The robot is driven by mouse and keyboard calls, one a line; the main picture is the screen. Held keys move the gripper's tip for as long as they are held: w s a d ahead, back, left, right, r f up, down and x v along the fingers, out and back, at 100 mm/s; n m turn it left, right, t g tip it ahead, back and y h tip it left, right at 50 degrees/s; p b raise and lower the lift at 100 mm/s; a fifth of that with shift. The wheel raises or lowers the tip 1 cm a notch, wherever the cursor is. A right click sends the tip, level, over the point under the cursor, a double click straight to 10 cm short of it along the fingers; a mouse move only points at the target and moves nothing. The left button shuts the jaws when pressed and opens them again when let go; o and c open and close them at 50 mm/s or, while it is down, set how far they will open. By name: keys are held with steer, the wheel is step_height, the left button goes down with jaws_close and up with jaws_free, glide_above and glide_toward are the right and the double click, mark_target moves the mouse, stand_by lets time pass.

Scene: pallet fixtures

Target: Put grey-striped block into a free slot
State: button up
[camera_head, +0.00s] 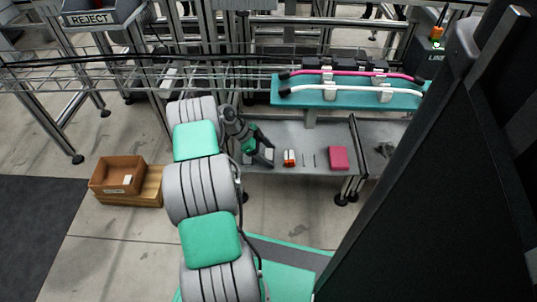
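My gripper (264,158) is low over the left part of the grey metal table (260,184), pointing down. A small pale piece shows at its fingertips; I cannot tell whether it is held or part of the gripper. Just right of the gripper stands a small orange block (289,158) with a pale band. Right of it are two thin dark upright marks (309,160), possibly slots, too small to tell. A pink-red block (338,158) sits further right on the table. I cannot make out a grey-striped block for sure.
A teal shelf (350,100) with a pink tube and a white tube in holders stands behind and above the table. A black panel (440,190) blocks the right side. A REJECT bin (100,15) is at upper left.

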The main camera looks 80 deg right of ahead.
mark_target(267, 154)
steer(key=shift+w+r, duration=0.15)
steer(key=shift+r, duration=0.15)
steer(key=p+v, duration=0.3)
steer(key=v, duration=0.2)
steer(key=shift+w, duration=0.35)
steer(key=w+a, duration=0.1)
steer(key=w, duration=0.2)
steer(key=w+p, duration=0.1)
steer(key=w, duration=0.3)
steer(key=w+a, duration=0.1)
steer(key=w, duration=0.2)
steer(key=shift+w+a+f+p, duration=0.25)
steer(key=shift+w+a+p, duration=0.05)
steer(key=shift+w+p, duration=0.1)
